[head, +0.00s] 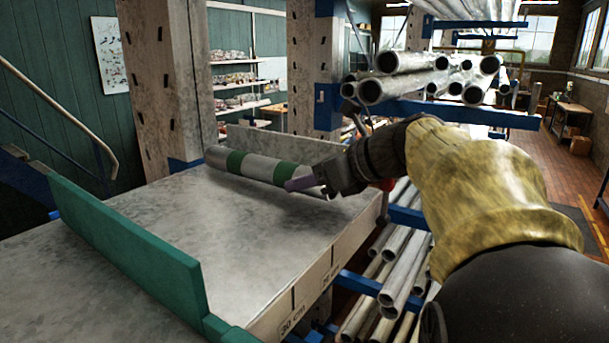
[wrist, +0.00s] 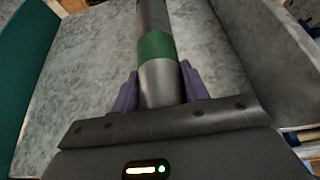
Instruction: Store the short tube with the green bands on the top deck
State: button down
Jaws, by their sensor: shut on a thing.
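The short tube (head: 259,168) is grey metal with green bands. It lies along the back of the grey deck (head: 240,230) in the head view, near a low back edge. My gripper (head: 308,184) is shut on the tube's right end, its purple fingers on either side. In the wrist view the tube (wrist: 160,80) runs away from me between the purple fingers (wrist: 157,92), with a green band just beyond them. The tube is on or just above the deck; I cannot tell which. Its far end is cut off in the wrist view.
A green wall (head: 120,240) borders the deck's left side. The front edge carries a label strip (head: 305,295) marked 30 cm. Concrete-like posts (head: 165,80) stand behind. Several long pipes lie on blue rack arms (head: 460,112) at right, and more pipes (head: 400,265) lie below. The deck's middle is clear.

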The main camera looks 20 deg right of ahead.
jog(key=shift+f+b, duration=0.4)
jog(key=shift+f, duration=0.35)
jog(key=c, duration=0.7)
grip_release()
jog(key=shift+o, duration=0.2)
jog(key=shift+s+d, duration=0.1)
jog(key=b+v, duration=0.3)
jog(key=v, duration=1.4)
jog(key=shift+r, duration=0.2)
